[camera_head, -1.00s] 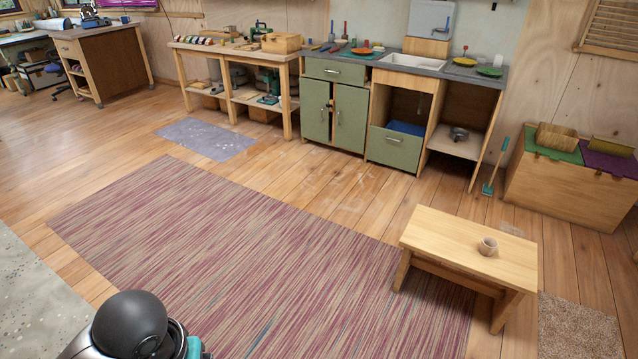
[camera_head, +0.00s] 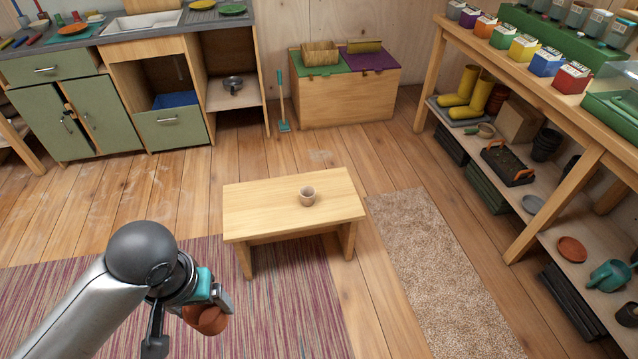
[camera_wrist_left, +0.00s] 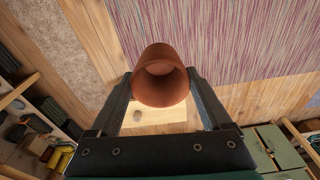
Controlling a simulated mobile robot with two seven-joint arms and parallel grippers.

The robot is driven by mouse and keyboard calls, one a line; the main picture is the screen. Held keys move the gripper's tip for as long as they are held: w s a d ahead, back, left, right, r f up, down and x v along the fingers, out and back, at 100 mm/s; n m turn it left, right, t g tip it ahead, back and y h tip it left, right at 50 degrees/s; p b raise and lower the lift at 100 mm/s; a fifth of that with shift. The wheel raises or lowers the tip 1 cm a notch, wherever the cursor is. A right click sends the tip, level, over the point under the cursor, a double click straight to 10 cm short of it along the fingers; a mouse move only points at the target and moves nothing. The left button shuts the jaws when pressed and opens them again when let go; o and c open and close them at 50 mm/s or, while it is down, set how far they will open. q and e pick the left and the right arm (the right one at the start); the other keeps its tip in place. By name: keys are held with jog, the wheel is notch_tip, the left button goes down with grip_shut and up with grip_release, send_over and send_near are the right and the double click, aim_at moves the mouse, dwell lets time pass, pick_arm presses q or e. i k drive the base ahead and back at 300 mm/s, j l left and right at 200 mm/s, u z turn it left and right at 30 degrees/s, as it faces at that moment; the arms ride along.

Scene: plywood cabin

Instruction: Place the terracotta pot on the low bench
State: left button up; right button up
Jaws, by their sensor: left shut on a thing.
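The terracotta pot (camera_head: 206,319) is orange-brown and held by my left gripper (camera_head: 218,300) above the striped rug, in front of the bench. In the left wrist view the pot (camera_wrist_left: 160,76) sits between the two fingers of the left gripper (camera_wrist_left: 162,88), which is shut on it. The low bench (camera_head: 262,205) is pale wood and stands in the middle of the head view, apart from the pot. My right gripper is in neither view.
The left part of the bench top is clear. A striped rug (camera_head: 290,300) lies under the bench's front, and a beige mat (camera_head: 432,265) lies to its right. A potting shelf (camera_head: 520,135) with seed boxes and boots stands at right. A wooden chest (camera_head: 345,98) stands behind.

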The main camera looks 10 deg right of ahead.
aim_at(268, 209)
jog(key=i+j+z, duration=0.1)
jog(key=i, duration=0.3)
jog(key=i+j+z, duration=0.15)
jog(key=i, duration=0.25)
jog(key=i+j+z, duration=0.1)
jog(key=i, duration=0.3)
jog(key=i+j, duration=0.35)
jog(key=i, duration=0.2)
